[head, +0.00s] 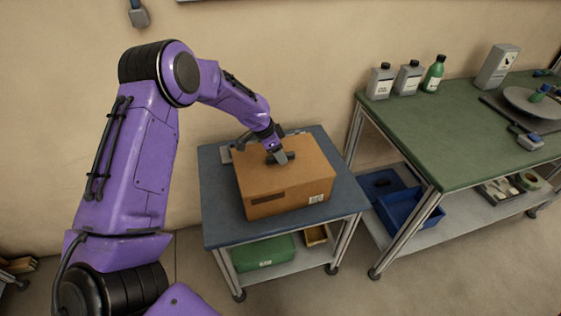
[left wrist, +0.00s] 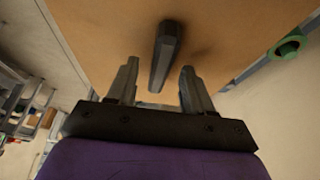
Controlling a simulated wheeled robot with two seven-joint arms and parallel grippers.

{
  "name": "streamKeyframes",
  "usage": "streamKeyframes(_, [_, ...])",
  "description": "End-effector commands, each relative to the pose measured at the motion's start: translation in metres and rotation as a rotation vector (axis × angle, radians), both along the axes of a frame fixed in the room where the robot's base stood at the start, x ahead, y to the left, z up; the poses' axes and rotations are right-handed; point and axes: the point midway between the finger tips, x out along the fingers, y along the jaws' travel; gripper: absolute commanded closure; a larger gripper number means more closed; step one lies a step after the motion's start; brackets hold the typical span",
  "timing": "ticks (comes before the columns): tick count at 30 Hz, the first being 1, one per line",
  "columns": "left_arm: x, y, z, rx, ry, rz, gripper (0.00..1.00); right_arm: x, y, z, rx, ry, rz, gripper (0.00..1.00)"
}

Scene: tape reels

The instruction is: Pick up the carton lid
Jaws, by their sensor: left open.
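A brown carton (head: 290,198) stands on a small blue-topped cart. Its flat lid (head: 262,180) is on top and also fills much of the left wrist view (left wrist: 95,35). A dark bar-shaped handle (head: 285,157) sits on the lid; it also shows in the left wrist view (left wrist: 165,50). My left gripper (head: 272,147) is over the lid at the handle, fingers apart. In the left wrist view, the handle appears between and beyond the open fingertips (left wrist: 158,68); I cannot tell whether they touch it. My right gripper is not in view.
To the right, a green bench (head: 430,135) holds bottles, a grey box (head: 497,66) and a round plate. Blue bins (head: 408,208) sit below.

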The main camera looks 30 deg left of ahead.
Motion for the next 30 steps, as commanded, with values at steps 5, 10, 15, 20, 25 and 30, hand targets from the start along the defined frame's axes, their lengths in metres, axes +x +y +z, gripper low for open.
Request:
streamKeyframes(5, [-0.0002, 0.0000, -0.0004, -0.001, 0.001, 0.000, 0.49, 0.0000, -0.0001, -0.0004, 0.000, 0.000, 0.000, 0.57])
streamKeyframes(10, [-0.0002, -0.0001, -0.0024, -0.002, 0.000, 0.001, 0.49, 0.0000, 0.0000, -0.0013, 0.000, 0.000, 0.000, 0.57])
streamKeyframes(15, [-0.0002, -0.0001, -0.0046, -0.001, 0.000, 0.000, 0.49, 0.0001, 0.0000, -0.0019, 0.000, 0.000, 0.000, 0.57])
streamKeyframes(20, [-0.0002, -0.0001, -0.0048, -0.001, 0.001, 0.000, 0.49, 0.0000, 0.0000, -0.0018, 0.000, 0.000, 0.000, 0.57])
streamKeyframes(25, [-0.0002, -0.0001, -0.0047, -0.001, 0.001, 0.000, 0.72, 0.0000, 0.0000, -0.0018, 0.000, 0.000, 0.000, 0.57])
streamKeyframes(30, [-0.0002, -0.0001, -0.0048, -0.001, 0.001, 0.000, 1.00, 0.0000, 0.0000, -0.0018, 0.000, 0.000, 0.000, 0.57])
